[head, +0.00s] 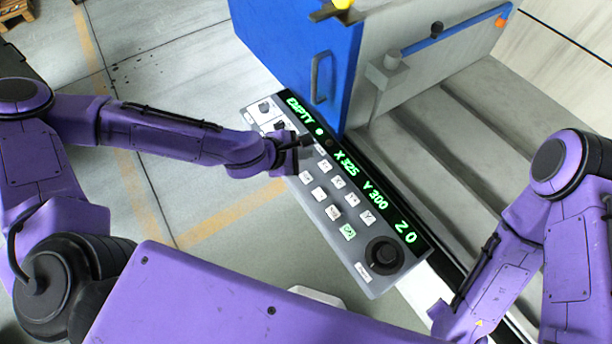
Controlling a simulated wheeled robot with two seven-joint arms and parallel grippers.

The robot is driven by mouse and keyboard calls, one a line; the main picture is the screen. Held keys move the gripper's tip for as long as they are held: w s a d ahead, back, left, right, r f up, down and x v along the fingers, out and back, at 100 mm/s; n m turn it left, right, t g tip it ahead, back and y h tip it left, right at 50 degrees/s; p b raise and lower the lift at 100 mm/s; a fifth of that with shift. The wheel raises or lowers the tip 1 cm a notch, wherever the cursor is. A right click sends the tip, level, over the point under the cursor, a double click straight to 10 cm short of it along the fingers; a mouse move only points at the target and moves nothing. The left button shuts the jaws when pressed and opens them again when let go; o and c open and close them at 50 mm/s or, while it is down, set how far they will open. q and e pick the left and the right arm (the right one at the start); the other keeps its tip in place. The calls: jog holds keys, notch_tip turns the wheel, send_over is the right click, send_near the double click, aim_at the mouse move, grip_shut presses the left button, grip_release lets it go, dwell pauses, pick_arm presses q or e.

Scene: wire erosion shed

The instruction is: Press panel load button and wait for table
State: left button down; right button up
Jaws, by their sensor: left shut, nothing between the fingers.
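The grey control panel (358,268) lies tilted in the middle of the head view. Its black display strip (386,203) shows green text reading EMPTY, X 325, Y 300 and Z 0. A green light shows beside EMPTY, with a dark one next to it. Several pale buttons (338,182) sit below the strip; their labels are too small to read, so I cannot tell which is the load button. My left gripper (307,142) is shut and empty over the panel's upper left part, hiding some of it. I cannot tell whether it touches. My right gripper is out of view.
A black dial (384,254) sits at the panel's lower end. Behind the panel stands a blue cabinet door (285,45) with a handle (319,78). The grey ribbed machine bed (470,140) lies to the right. Open floor with a yellow line (225,218) lies left.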

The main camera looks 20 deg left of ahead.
aim_at(304, 179)
pick_arm(q)
notch_tip(304, 179, down, 8)
jog(key=b, duration=0.6)
jog(key=shift+r+b, duration=0.15)
jog(key=shift+b, duration=0.15)
jog(key=shift+f, duration=0.3)
dwell(1.0)
jog(key=shift+f+b, duration=0.35)
jog(key=shift+b, duration=0.15)
